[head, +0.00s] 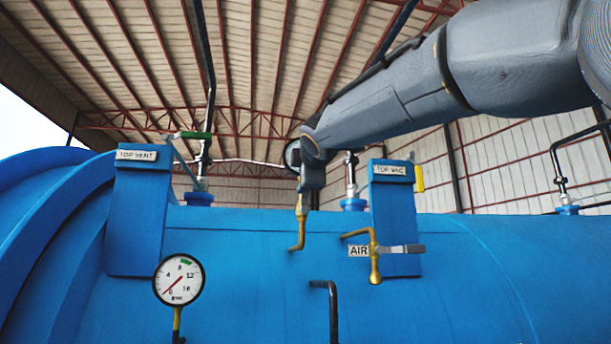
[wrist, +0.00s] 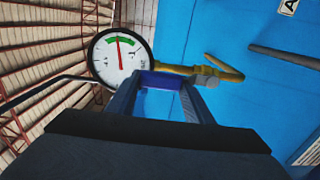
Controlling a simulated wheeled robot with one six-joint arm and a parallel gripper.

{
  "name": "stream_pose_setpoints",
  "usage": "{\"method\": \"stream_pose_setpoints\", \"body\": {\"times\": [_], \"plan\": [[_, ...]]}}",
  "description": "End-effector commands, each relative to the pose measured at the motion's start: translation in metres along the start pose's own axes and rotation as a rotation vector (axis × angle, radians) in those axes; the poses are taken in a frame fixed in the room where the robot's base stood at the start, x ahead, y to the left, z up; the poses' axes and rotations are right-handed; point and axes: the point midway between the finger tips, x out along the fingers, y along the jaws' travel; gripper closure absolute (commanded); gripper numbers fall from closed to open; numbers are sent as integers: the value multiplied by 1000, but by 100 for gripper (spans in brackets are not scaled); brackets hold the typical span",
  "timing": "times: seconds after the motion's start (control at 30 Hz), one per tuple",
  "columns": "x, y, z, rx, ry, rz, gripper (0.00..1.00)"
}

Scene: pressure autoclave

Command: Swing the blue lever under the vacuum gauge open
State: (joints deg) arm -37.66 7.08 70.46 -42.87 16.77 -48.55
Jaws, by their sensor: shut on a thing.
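The vacuum gauge (wrist: 118,57) is a round white dial with a green arc and a red needle, seen beside my gripper in the wrist view. In the head view the gauge (head: 292,155) is largely hidden by my arm. The dark blue lever (wrist: 160,79) lies between my fingertips, next to the brass pipe (wrist: 228,73) below the gauge. My gripper (wrist: 165,84) is shut on the lever. In the head view my gripper (head: 311,184) points down at the top of the brass pipe (head: 300,230), and the lever is hidden there.
A pressure gauge (head: 179,280) stands lower left. The AIR valve with a grey lever (head: 401,250) is close on the right. Blue posts marked TOP VENT (head: 140,220) and TOP VAC (head: 394,215) flank my gripper. A black bent pipe (head: 326,300) is below.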

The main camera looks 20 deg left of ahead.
Motion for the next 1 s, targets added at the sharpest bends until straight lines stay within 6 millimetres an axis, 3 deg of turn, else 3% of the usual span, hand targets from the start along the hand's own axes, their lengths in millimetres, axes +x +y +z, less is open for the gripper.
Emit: {"method": "stream_pose_setpoints", "body": {"times": [0.43, 0.47, 0.5, 0.83, 1.0], "plan": [[0, 0, -2, -16, 1, 0, 93], [0, 0, -2, -16, 1, 0, 52], [0, 0, -2, -16, 1, 0, 45], [-2, 0, -1, -13, 0, 0, 45], [-18, -1, -1, -13, 2, 2, 45]]}}
